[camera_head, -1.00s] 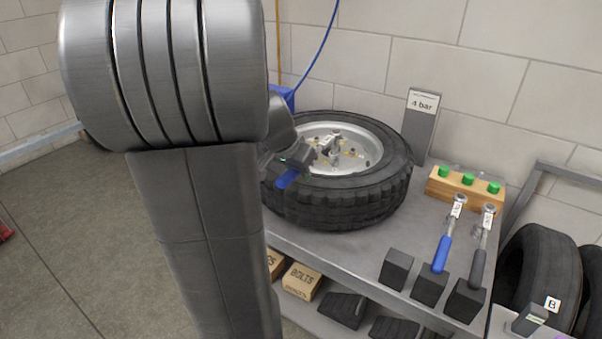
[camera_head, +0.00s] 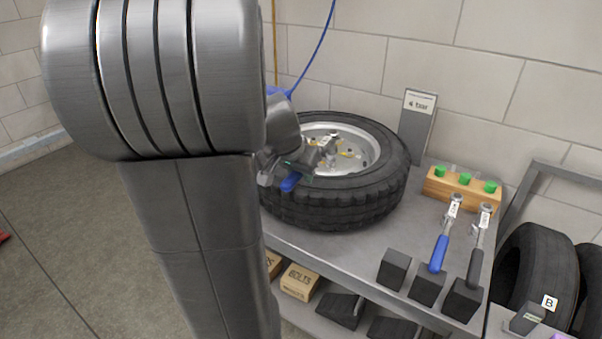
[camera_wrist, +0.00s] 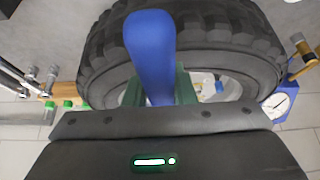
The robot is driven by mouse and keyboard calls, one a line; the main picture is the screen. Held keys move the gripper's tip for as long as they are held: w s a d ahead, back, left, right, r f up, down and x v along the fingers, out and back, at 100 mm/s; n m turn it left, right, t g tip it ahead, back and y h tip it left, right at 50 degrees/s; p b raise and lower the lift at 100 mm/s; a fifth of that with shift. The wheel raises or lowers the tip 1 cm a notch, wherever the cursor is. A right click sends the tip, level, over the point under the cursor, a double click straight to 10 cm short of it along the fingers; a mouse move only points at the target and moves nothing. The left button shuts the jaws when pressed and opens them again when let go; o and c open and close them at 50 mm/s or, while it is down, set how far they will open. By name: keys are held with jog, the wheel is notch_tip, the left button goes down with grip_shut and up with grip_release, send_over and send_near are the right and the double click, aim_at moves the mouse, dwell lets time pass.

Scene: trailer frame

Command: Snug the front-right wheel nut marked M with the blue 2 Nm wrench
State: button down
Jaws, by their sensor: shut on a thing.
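My gripper (camera_head: 303,168) is shut on a blue-handled wrench (camera_head: 291,182), over the near left side of the wheel (camera_head: 335,197). In the wrist view the blue handle (camera_wrist: 150,45) stands between the green jaws (camera_wrist: 184,88) and points toward the camera. The wrench's marking cannot be read here. The wheel lies flat on the bench, its pale rim (camera_head: 365,152) facing up. The wrench head is over the rim area; whether it touches a nut cannot be told. The nuts are small and partly hidden, and no M can be made out.
A second blue-handled wrench (camera_head: 439,252) and a dark-handled wrench (camera_head: 476,262) stand in black blocks at right. A wooden block with green caps (camera_head: 464,188) and a 4 bar sign (camera_head: 419,103) stand behind. A blue gauge (camera_wrist: 281,103) shows beside the wheel.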

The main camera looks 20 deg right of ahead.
jog(key=shift+w+a+m+g+h+b, duration=0.3)
jog(key=shift+w+a+m+b, duration=0.5)
jog(key=shift+w+a+b, duration=0.25)
jog(key=shift+d, duration=0.1)
jog(key=shift+w, duration=0.15)
jog(key=shift+w+a+m+g+b, duration=0.3)
jog(key=shift+w+a+m, duration=0.6)
jog(key=shift+w, duration=0.25)
jog(key=shift+d, duration=0.1)
